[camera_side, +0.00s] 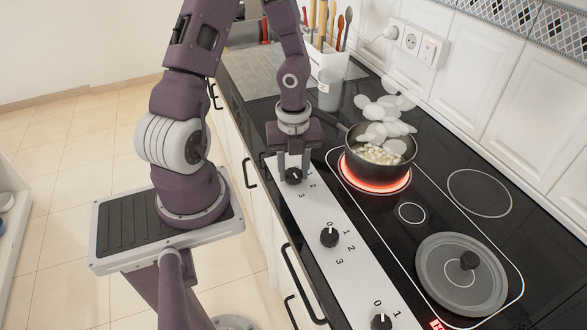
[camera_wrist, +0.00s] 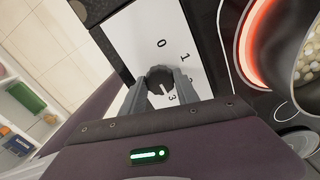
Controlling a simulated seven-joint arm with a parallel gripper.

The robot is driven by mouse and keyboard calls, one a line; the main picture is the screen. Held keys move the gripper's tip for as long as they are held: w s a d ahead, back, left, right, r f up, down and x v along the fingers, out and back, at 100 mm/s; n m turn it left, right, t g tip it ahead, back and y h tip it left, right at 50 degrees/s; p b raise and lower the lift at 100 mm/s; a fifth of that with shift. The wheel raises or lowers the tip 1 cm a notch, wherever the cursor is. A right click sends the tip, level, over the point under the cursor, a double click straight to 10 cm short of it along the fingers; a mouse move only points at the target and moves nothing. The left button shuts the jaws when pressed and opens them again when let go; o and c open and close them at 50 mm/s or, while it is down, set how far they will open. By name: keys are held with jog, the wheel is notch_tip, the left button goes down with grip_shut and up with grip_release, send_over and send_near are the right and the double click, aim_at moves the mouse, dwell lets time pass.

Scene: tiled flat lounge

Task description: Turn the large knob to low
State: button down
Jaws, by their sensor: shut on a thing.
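A black knob (camera_side: 293,176) sits at the far end of the light control strip (camera_side: 312,208). My gripper (camera_side: 293,168) points down and is shut around this knob. In the wrist view the knob (camera_wrist: 160,77) is between my two fingers (camera_wrist: 160,88). Its white pointer line is turned toward the 3. The 0 and 1 marks show beyond the knob; the 2 is partly covered by a finger. Two similar knobs, a middle one (camera_side: 328,236) and a near one (camera_side: 381,322), are on the same strip. The burner (camera_side: 376,182) under the pot glows red.
A pot (camera_side: 380,150) with pale pieces in it steams on the glowing burner, close to my gripper's right; its handle reaches toward my arm. A lid (camera_side: 460,272) lies on the near hob. A utensil holder (camera_side: 327,68) and a jar (camera_side: 330,92) stand behind.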

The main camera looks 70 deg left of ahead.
jog(key=n, duration=0.4)
jog(key=shift+n, duration=0.4)
jog(key=n, duration=1)
jog(key=shift+n, duration=2.3)
jog(key=c, duration=0.9)
grip_release()
